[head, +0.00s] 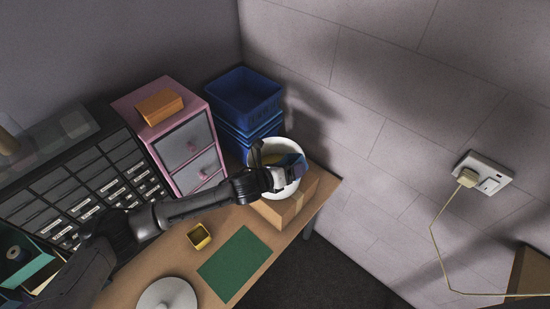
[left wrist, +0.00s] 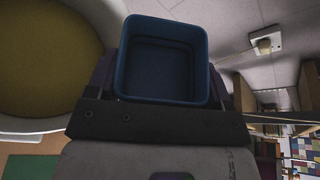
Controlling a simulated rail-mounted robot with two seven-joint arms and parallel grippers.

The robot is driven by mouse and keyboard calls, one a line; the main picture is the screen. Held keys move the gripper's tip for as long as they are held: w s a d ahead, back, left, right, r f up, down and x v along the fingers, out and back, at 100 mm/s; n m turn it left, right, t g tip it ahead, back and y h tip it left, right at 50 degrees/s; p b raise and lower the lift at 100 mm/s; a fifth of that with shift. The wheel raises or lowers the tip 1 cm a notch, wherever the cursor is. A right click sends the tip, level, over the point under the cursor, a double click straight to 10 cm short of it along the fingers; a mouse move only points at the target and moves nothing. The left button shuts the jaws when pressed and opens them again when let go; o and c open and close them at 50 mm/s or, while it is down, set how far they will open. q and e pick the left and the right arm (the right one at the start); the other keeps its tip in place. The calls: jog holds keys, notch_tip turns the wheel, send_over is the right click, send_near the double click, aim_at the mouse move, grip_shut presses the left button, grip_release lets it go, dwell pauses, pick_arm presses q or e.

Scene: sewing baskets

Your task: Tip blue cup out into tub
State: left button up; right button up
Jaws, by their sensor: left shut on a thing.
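A blue square cup (left wrist: 164,60) is held between the fingers of my left gripper (left wrist: 170,100), which is shut on it. In the left wrist view I look into the cup's open mouth, and the inside looks dark and empty. In the head view my left gripper (head: 279,177) and the cup (head: 294,162) are over the right side of the round white tub (head: 296,146). The tub has a yellowish inside or contents, which also show large at the left of the left wrist view (left wrist: 45,60). The cup's exact tilt is hard to tell. My right gripper is not in view.
The tub stands on a cardboard box (head: 290,212) at the table's right end. Stacked blue crates (head: 244,97) and a pink drawer unit (head: 170,135) stand behind. A small yellow box (head: 199,236), green mat (head: 235,264) and white round thing (head: 168,295) lie in front.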

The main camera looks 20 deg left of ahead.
aim_at(306, 162)
pick_arm(q)
jog(key=w+d+p, duration=0.1)
jog(key=w+d+m+y+p, duration=0.1)
jog(key=w+d, duration=0.1)
jog(key=w+d+m, duration=0.1)
jog(key=shift+w+d+r+y+p, duration=0.2)
jog(key=shift+d+r+y+p, duration=0.1)
jog(key=shift+r+p, duration=0.1)
jog(key=shift+s+d+f+m+t+y+p, duration=0.2)
jog(key=shift+d+f+m+y+p, duration=0.25)
jog(key=shift+d+m+p, duration=0.2)
jog(key=shift+s+d+f+m+t+y+p, duration=0.2)
jog(key=shift+d+f+m+y+p, duration=0.3)
jog(key=shift+m, duration=0.25)
